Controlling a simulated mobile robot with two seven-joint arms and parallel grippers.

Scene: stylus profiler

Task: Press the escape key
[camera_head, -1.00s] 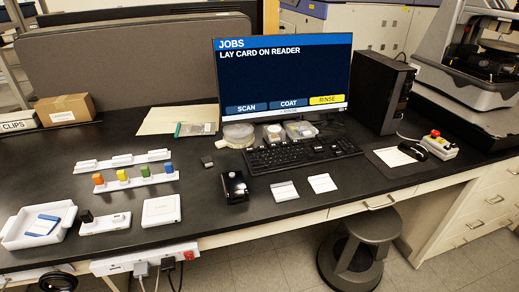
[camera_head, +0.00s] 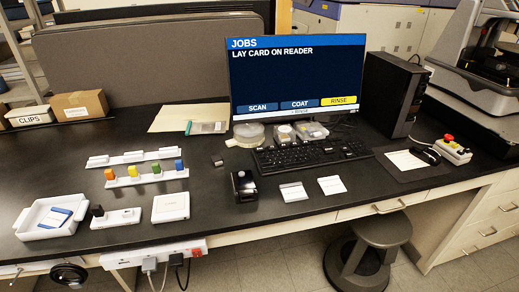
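The black keyboard (camera_head: 318,155) lies on the dark bench in front of the monitor. The escape key is at its far left corner, too small here to make out singly. The monitor (camera_head: 297,80) reads "JOBS" and "LAY CARD ON READER", with SCAN and COAT in blue and RINSE in yellow. Neither of my grippers can be made out in the head view.
A small black device (camera_head: 243,186) stands left of the keyboard's front, and two white cards (camera_head: 331,185) lie in front of it. A mouse (camera_head: 427,155) and a red-button box (camera_head: 453,150) are at right. A grey stool (camera_head: 368,250) stands below the bench edge.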

